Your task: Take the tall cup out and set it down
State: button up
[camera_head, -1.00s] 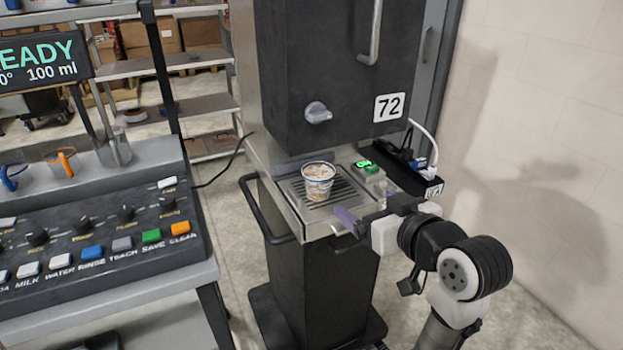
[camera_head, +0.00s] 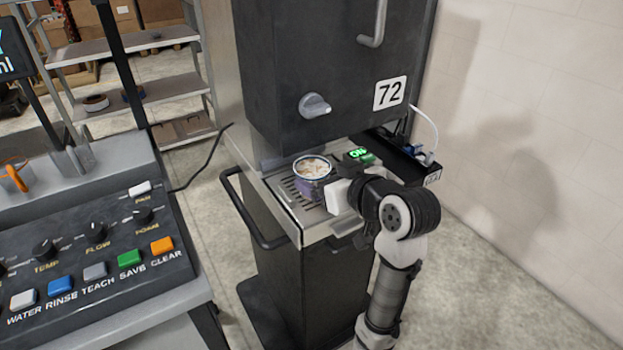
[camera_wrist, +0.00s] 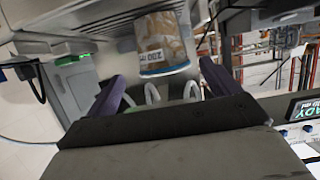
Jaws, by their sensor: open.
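The cup (camera_head: 312,168) stands on the slotted drip tray (camera_head: 287,191) of the dark dispenser marked 72. In the head view it is filled with something pale and lumpy, and my gripper hides its lower part. In the wrist view the picture is upside down, and the cup (camera_wrist: 163,40) shows a clear wall and a label that seems to read 200 ml. My gripper (camera_head: 318,188) is open at the cup on its near side. Its purple fingers (camera_wrist: 162,82) lie on either side of the cup's line in the wrist view; contact cannot be told.
The dispenser's dark body with a knob (camera_head: 315,105) hangs above the tray. A lit green ON switch (camera_head: 359,156) is beside the cup, with a power strip and cables behind. A bar handle (camera_head: 245,210) juts out left. A button console (camera_head: 85,240) stands at left.

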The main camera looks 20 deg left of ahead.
aim_at(305, 165)
jog(key=shift+x, duration=0.9)
jog(key=x, duration=0.1)
jog(key=p+x, duration=0.1)
jog(key=x, duration=0.3)
jog(key=shift+s+a+r+p, duration=0.15)
jog(key=shift+a+r+p, duration=0.1)
jog(key=shift+p, duration=0.15)
jog(key=shift+a+f, duration=0.15)
jog(key=shift+c, duration=0.5)
jog(key=c, duration=1.2)
jog(key=shift+r, duration=0.2)
